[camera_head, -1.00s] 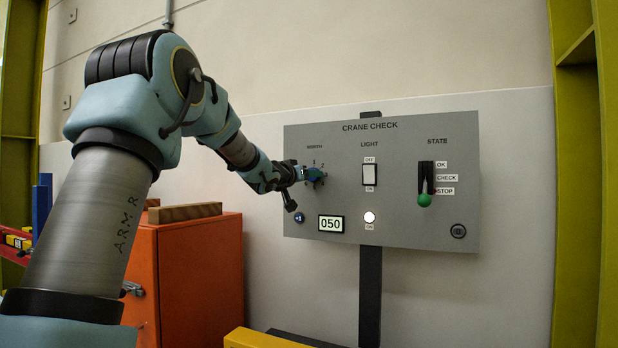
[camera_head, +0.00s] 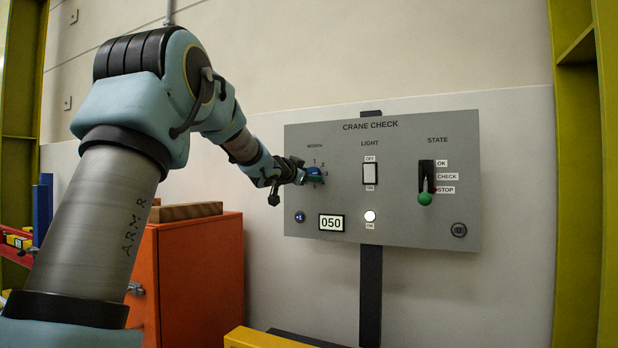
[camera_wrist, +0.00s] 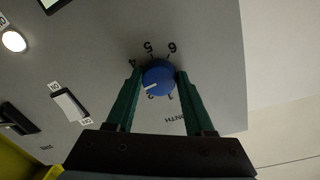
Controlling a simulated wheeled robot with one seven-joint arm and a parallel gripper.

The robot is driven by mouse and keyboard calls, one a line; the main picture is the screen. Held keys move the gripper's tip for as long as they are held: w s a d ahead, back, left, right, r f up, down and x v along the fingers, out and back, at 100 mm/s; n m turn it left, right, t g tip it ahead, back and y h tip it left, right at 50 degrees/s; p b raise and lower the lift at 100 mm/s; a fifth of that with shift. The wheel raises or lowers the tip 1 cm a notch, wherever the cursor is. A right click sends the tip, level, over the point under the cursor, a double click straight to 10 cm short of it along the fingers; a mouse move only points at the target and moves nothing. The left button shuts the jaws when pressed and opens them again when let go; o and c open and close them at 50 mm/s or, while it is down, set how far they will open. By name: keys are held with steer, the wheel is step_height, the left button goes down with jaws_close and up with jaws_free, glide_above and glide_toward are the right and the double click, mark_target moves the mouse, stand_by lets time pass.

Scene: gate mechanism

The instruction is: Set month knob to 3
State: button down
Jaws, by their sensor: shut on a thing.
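The month knob (camera_head: 315,173) is a round blue dial under the MONTH label, at the upper left of the grey CRANE CHECK panel (camera_head: 405,222). In the wrist view the knob (camera_wrist: 161,80) carries a white pointer line, slanting down-left between the visible 2 and 4. My gripper (camera_wrist: 160,73) is shut on the knob, with one green finger on each side. In the head view my gripper (camera_head: 303,172) reaches it from the left.
The panel also holds a white LIGHT switch (camera_head: 369,173), a green-tipped STATE lever (camera_head: 425,198), a lit round lamp (camera_head: 370,216) and a display (camera_head: 331,223) reading 050. An orange cabinet (camera_head: 200,280) stands below my arm, and a yellow bar (camera_head: 262,338) lies low in front.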

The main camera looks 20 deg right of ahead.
steer(key=shift+m, duration=0.6)
steer(key=shift+c, duration=1.4)
jaws_free()
steer(key=shift+a, duration=0.1)
steer(key=b+v, duration=0.2)
steer(key=v, duration=0.8)
steer(key=shift+s+a, duration=0.15)
steer(key=shift+s, duration=0.1)
